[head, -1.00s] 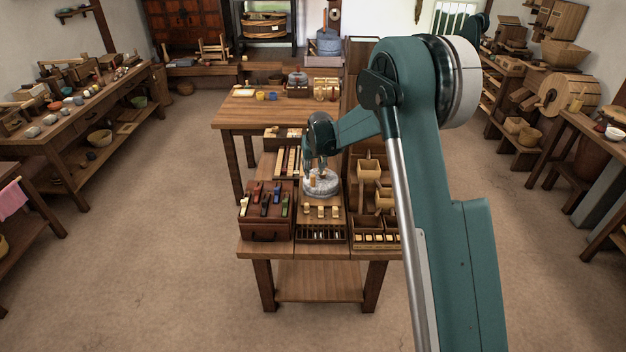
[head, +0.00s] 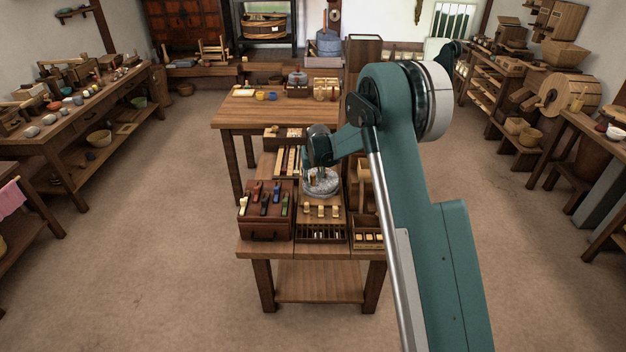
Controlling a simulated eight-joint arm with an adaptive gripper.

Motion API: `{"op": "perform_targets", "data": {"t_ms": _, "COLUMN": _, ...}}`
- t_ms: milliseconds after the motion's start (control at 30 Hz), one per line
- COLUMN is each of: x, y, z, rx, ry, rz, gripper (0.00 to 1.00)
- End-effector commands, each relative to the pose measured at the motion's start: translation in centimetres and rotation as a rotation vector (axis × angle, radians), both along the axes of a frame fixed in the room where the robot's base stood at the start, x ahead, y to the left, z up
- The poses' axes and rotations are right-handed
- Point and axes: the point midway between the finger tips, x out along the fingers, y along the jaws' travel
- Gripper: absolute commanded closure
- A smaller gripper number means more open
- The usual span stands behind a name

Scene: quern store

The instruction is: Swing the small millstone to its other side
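The small millstone (head: 321,187) is a round pale grey stone lying flat on the near work table, behind a row of small wooden pieces. My gripper (head: 317,170) points down over the left part of the stone's top. My dark wrist is just above it. The fingers are tiny and dim here, so I cannot tell if they are open or shut, or if they touch the stone. The stone's handle is hidden or too small to make out now. The stone's far edge is partly covered by my gripper.
A dark red-brown box (head: 266,210) with coloured handles stands left of the stone. Wooden boxes (head: 367,231) stand to the right, partly behind my arm. Pale wooden bars (head: 288,161) lie at the stone's back left. A larger table (head: 262,112) stands behind. The floor around is clear.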

Motion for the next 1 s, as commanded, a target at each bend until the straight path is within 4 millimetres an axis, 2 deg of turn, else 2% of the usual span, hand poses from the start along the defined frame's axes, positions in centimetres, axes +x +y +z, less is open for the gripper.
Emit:
{"op": "perform_targets", "data": {"t_ms": 333, "x": 0.05, "y": 0.01, "z": -0.14, "rx": 0.0, "ry": 0.0, "rz": 0.0, "gripper": 0.72}}
{"op": "perform_targets", "data": {"t_ms": 500, "x": 0.05, "y": 0.01, "z": -0.14, "rx": 0.0, "ry": 0.0, "rz": 0.0, "gripper": 0.94}}
{"op": "perform_targets", "data": {"t_ms": 567, "x": 0.04, "y": 0.01, "z": -0.13, "rx": 0.0, "ry": 0.0, "rz": 0.0, "gripper": 1.0}}
{"op": "perform_targets", "data": {"t_ms": 1000, "x": -0.1, "y": -0.37, "z": -0.11, "rx": -0.001, "ry": 0.0, "rz": 0.046, "gripper": 1.0}}
